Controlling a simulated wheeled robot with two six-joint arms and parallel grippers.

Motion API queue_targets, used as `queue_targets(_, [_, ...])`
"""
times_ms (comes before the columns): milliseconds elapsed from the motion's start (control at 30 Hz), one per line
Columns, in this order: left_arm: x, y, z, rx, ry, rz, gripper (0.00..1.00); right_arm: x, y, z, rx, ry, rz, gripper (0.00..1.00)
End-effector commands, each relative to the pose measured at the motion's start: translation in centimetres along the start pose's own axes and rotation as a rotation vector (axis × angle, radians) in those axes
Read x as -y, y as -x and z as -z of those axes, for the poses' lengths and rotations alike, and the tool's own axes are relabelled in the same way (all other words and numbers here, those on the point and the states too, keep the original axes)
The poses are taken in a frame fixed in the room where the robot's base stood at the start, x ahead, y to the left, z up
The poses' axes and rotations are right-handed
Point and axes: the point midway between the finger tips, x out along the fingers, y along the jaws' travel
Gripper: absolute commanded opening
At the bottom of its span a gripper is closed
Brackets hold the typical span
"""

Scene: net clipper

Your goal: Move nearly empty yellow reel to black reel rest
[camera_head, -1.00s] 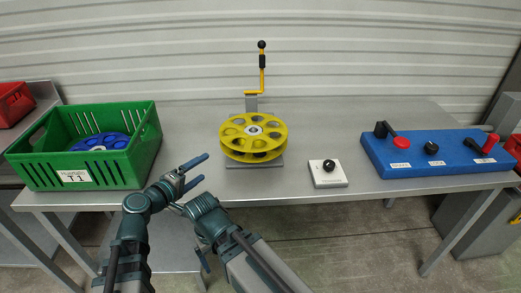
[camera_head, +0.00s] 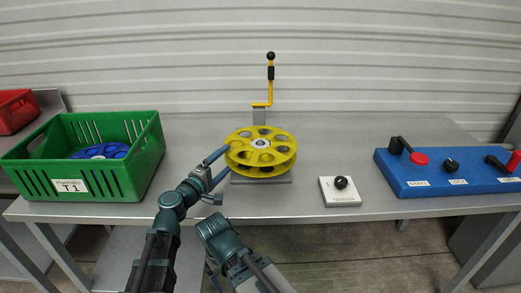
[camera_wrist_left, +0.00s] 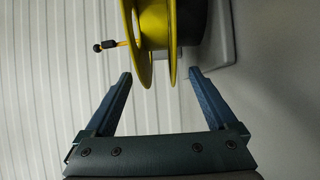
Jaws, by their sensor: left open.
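The yellow reel (camera_head: 261,158) has holes in its flanges and lies flat above a grey base plate (camera_head: 285,180) in the middle of the table. In the left wrist view the yellow reel (camera_wrist_left: 151,30) has a black round part (camera_wrist_left: 194,20) beneath it. My left gripper (camera_head: 221,163) is open at the reel's left edge; it also shows in the left wrist view (camera_wrist_left: 160,74). The rim reaches between the fingertips, with no grip on it. My right arm shows at the bottom; its gripper is mostly hidden. I cannot identify a separate black reel rest.
A green crate (camera_head: 120,185) with a blue reel (camera_head: 100,151) inside stands at left. A yellow crank (camera_head: 269,90) rises behind the yellow reel. A white knob box (camera_head: 340,197) and a blue control panel (camera_head: 440,180) are at right. Bare table (camera_head: 330,140) lies between.

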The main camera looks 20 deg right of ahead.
Motion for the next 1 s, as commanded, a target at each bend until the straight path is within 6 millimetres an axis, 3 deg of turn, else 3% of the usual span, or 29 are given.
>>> queue_targets(433, [-0.1,-1.9,0.0,0.002,0.0,0.0,0.91,0.0,0.1,0.0,0.0,0.0,0.0,0.91])
queue_targets(767, [-0.2,-6.2,0.0,0.001,0.0,0.0,0.91,0.0,0.2,0.0,0.0,0.0,0.0,0.91])
queue_targets(1000, [-0.2,-6.3,-0.1,0.0,0.0,0.0,0.91,0.0,0.2,0.0,0.0,0.0,0.0,0.91])
